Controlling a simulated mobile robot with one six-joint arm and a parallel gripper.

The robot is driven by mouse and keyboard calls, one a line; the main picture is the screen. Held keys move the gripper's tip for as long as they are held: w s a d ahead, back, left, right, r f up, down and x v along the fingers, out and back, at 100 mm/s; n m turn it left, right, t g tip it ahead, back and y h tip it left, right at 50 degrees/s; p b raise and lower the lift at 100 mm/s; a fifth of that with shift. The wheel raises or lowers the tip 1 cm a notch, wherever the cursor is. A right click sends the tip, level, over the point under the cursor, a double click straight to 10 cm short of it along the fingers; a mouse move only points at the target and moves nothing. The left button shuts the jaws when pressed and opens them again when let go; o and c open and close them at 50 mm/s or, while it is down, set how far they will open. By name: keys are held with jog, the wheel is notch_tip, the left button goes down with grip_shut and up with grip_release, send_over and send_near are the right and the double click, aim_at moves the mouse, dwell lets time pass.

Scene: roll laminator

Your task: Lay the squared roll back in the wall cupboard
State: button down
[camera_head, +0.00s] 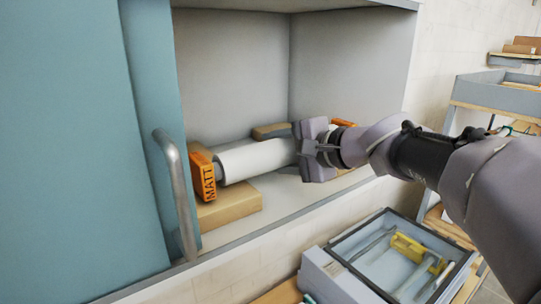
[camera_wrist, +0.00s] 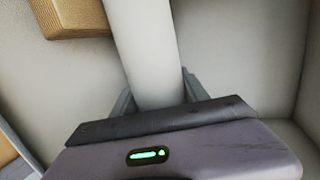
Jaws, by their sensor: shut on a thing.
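The roll (camera_head: 255,160) is white with square orange end pieces. The left end piece (camera_head: 203,177) reads MATT; the right one (camera_head: 343,122) shows partly behind my gripper. The roll lies lengthwise inside the open wall cupboard (camera_head: 235,75). My gripper (camera_head: 312,150) is shut on the roll's middle to right part. In the wrist view the white roll (camera_wrist: 148,45) runs between the two fingers (camera_wrist: 157,92). The left end piece is at a tan block (camera_head: 230,204) on the cupboard floor; I cannot tell whether it rests on it.
A teal cupboard door (camera_head: 70,140) with a grey handle (camera_head: 178,190) stands open at left. Another tan block (camera_head: 270,131) lies behind the roll. A shelf unit (camera_head: 500,95) stands at right.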

jog(key=shift+f, duration=0.35)
jog(key=shift+s+d, duration=0.1)
jog(key=shift+s, duration=0.1)
jog(key=shift+w+f+b, duration=0.15)
jog(key=shift+f+b, duration=0.05)
jog(key=shift+b, duration=0.15)
jog(key=c, duration=0.6)
grip_release()
jog(key=shift+r+p, duration=0.25)
jog(key=shift+p, duration=0.1)
jog(key=shift+s+d+r, duration=0.1)
jog(key=shift+s+d, duration=0.15)
jog(key=shift+s, duration=0.05)
jog(key=b+v, duration=0.2)
jog(key=v, duration=0.9)
jog(key=shift+s+r+b, duration=0.1)
jog(key=shift+s+b, duration=0.05)
jog(key=shift+b, duration=0.25)
